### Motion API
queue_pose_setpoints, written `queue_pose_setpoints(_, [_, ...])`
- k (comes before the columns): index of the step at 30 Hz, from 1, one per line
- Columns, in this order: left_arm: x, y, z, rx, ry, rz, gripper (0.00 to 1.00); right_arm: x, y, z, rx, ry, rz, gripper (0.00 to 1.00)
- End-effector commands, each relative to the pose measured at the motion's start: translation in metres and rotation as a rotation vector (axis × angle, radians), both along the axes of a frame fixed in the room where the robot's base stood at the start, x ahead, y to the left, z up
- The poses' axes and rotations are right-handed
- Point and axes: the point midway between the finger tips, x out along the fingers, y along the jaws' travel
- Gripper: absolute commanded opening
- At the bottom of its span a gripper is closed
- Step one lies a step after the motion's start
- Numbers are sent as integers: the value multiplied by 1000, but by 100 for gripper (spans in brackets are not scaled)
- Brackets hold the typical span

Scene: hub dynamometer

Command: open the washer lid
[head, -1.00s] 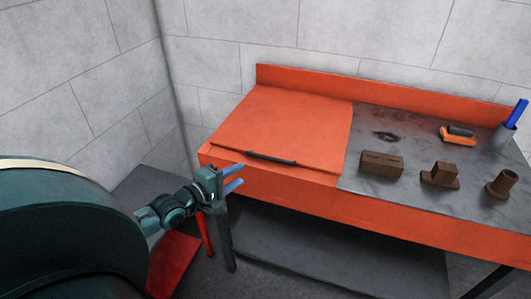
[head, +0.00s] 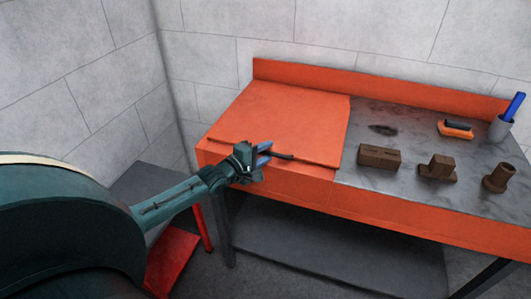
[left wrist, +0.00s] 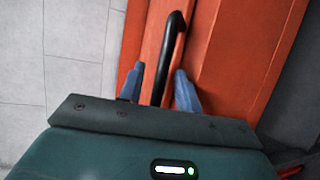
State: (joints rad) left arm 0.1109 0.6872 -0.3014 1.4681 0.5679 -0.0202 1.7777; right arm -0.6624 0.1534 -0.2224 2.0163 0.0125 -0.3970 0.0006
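The orange washer lid (head: 285,112) lies shut on the left part of the orange washer bench (head: 300,187). Its black bar handle (head: 284,156) runs along the lid's front edge. My left gripper (head: 265,154) is at the left end of the handle and hides that end in the head view. In the left wrist view its blue fingers (left wrist: 158,88) are apart, with the lower end of the handle (left wrist: 168,58) between them. A gap shows on both sides, so they are not closed on it. My right gripper is not in view.
The grey worktop (head: 375,178) holds several brown metal parts, such as a block (head: 379,157), an orange brush (head: 455,129) and a cup (head: 500,130) with a blue item. A red object (head: 172,262) is on the floor at left. Walls stand behind and left.

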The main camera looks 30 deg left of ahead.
Motion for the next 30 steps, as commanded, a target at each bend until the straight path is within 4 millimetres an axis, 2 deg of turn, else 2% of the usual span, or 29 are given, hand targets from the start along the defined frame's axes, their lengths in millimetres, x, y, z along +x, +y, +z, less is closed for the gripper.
queue_pose_setpoints(11, [6, -1, -1, 0, 0, 0, 34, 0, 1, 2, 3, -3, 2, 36])
queue_pose_setpoints(24, [5, -1, -1, 0, 0, 0, 0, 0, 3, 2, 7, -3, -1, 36])
queue_pose_setpoints(30, [5, -1, -1, 0, 0, 0, 0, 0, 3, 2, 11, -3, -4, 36])
